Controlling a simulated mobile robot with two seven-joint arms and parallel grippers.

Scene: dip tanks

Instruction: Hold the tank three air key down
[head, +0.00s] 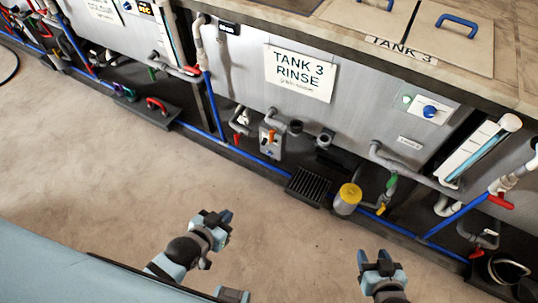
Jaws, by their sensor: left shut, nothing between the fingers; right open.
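The tank 3 front (235,90) carries a white sign (299,72) reading "TANK 3 RINSE". A small white panel (422,108) on its right side holds a round blue knob or button (430,111) and a green piece (406,100). I cannot tell whether the blue part is the air key; the small label (409,142) below is too small to read. My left gripper (225,218) is shut and empty above the floor, well away from the tank. My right gripper (376,259) is open and empty, below the panel in the picture and apart from it.
Pipes and valves run along the tank's foot, with a grey box with an orange lever (271,141), a black grate (308,187) and a yellow-lidded pot (349,197). A blue pipe (215,104) stands left. The floor (110,170) before the tanks is clear.

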